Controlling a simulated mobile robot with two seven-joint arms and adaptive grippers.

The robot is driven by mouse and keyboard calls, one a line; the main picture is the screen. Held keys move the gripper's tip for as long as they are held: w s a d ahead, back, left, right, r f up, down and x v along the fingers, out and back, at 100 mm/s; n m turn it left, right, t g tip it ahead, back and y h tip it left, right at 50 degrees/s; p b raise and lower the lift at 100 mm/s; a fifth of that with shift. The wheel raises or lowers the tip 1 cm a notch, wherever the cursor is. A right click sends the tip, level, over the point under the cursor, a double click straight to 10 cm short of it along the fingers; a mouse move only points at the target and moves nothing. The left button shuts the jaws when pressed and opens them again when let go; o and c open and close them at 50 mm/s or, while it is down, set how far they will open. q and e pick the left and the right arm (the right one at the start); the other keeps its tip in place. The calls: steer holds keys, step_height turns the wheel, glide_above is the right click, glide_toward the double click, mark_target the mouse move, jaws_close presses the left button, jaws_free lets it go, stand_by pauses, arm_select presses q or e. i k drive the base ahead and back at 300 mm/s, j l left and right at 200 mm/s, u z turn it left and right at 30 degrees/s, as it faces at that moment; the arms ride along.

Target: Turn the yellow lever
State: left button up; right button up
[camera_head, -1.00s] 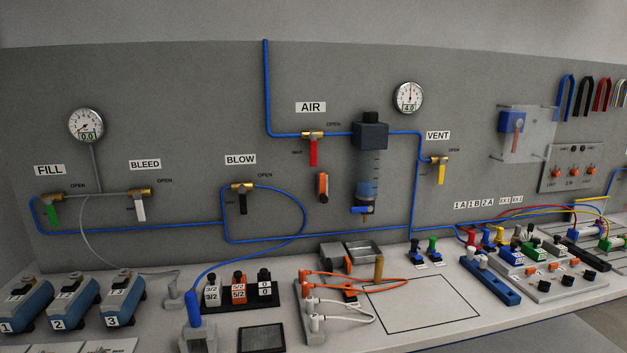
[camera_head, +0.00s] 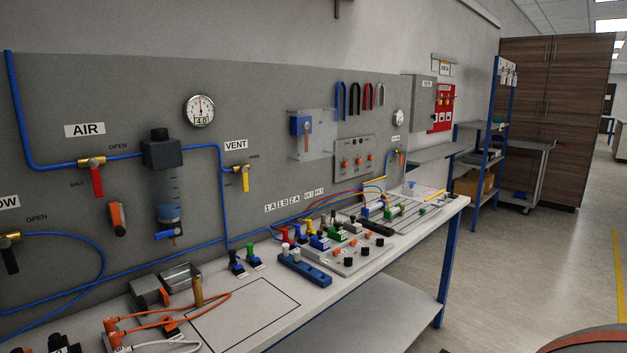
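The yellow lever (camera_head: 245,180) hangs straight down from a small brass valve (camera_head: 237,168) under the VENT label (camera_head: 236,145) on the grey wall panel. A blue air line runs past the valve's left side. Neither of my grippers shows in this view, and nothing touches the lever.
A red lever (camera_head: 97,181) hangs under the AIR label, left of the filter unit (camera_head: 166,190). The bench (camera_head: 245,307) below holds valves, tubes and blocks, with a bare outlined area at its front. Open floor (camera_head: 520,270) lies to the right, with shelving and a wooden cabinet behind.

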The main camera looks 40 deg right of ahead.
mark_target(244, 170)
steer(key=z, duration=1)
